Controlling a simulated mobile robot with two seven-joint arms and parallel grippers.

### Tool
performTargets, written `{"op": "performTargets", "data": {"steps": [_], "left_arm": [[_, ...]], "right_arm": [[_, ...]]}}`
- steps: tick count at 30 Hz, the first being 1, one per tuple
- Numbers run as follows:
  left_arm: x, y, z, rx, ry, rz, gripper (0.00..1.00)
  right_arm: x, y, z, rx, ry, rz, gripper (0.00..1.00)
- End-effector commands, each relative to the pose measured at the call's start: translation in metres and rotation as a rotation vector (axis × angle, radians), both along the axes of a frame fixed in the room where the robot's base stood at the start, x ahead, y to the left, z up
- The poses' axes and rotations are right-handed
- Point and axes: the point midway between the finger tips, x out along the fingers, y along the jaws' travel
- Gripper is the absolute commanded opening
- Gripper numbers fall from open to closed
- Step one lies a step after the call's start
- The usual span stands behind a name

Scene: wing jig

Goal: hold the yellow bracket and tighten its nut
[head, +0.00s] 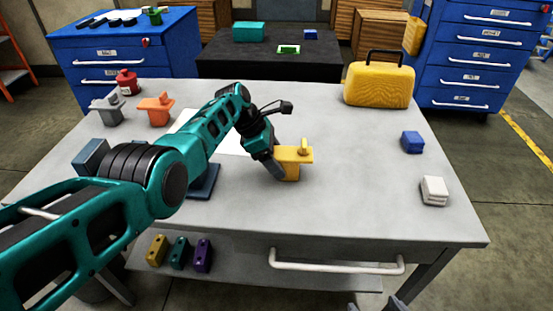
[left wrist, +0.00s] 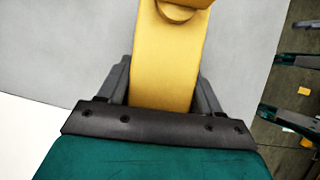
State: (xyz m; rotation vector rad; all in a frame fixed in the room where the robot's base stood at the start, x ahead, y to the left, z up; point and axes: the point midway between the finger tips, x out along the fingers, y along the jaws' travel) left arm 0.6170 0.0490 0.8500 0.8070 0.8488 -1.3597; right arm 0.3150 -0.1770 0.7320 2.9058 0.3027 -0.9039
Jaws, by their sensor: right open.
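The yellow bracket (head: 293,167) stands on the grey table a little right of its middle. A small upright yellow piece (head: 304,146) is on its top; I cannot tell if this is the nut. My left gripper (head: 277,170) is at the bracket's left side. In the left wrist view the bracket (left wrist: 168,60) runs between the two fingers of my left gripper (left wrist: 165,85), which press close on both its sides. A rounded yellow part (left wrist: 182,8) shows at the top edge there. My right gripper (head: 378,304) shows only its fingertips at the bottom edge, open and empty.
An orange bracket (head: 155,110), a grey bracket (head: 107,110) and a red can (head: 127,82) stand at the back left. A yellow case (head: 379,85), a blue block (head: 412,142) and a white block (head: 434,190) are on the right. The table's front middle is clear.

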Motion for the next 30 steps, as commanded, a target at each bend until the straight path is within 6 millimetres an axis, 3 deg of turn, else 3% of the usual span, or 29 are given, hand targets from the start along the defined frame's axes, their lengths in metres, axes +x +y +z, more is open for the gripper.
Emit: {"op": "performTargets", "data": {"steps": [2, 14, 30], "left_arm": [[-0.0002, -0.0001, -0.0001, 0.000, 0.001, 0.000, 0.54], [-0.0002, 0.0001, -0.0003, 0.000, 0.001, 0.000, 0.16], [0.0004, -0.0003, 0.0061, -0.001, -0.001, 0.000, 0.15]], "right_arm": [[0.0000, 0.0000, 0.0000, 0.000, 0.000, 0.000, 0.85], [0.0000, 0.0000, 0.0000, 0.000, 0.000, 0.000, 0.85], [0.0000, 0.0000, 0.0001, 0.000, 0.000, 0.000, 0.85]]}}
